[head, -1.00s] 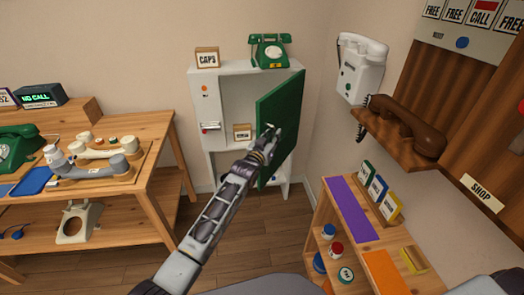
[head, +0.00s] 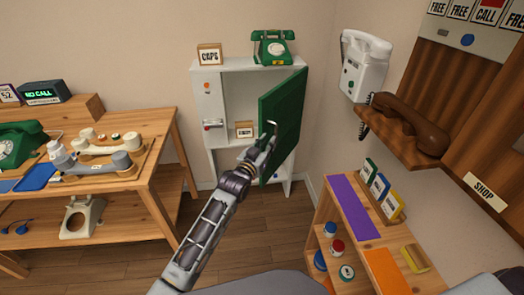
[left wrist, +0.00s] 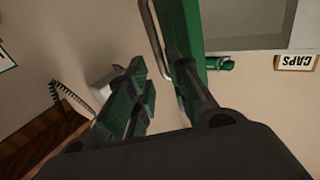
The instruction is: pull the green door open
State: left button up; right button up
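A metal bar handle (head: 272,128) is on the door's outer face. My left gripper (head: 258,147) is just below and left of the handle in the head view. In the left wrist view, my left gripper (left wrist: 166,88) has its fingers apart with nothing clamped between them. The handle (left wrist: 155,38) shows close by the fingertips there; whether it touches a finger, I cannot tell. My right gripper is out of view.
A green phone (head: 272,48) and a CAPS sign (head: 209,54) stand on the cabinet. A wooden bench (head: 150,155) with handsets is at left. A small shelf unit (head: 353,212) stands at right, below a wall phone (head: 363,65). Floor between is clear.

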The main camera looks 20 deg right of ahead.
pick_arm(q)
jog(key=shift+v, duration=1.9)
jog(key=shift+c, duration=0.5)
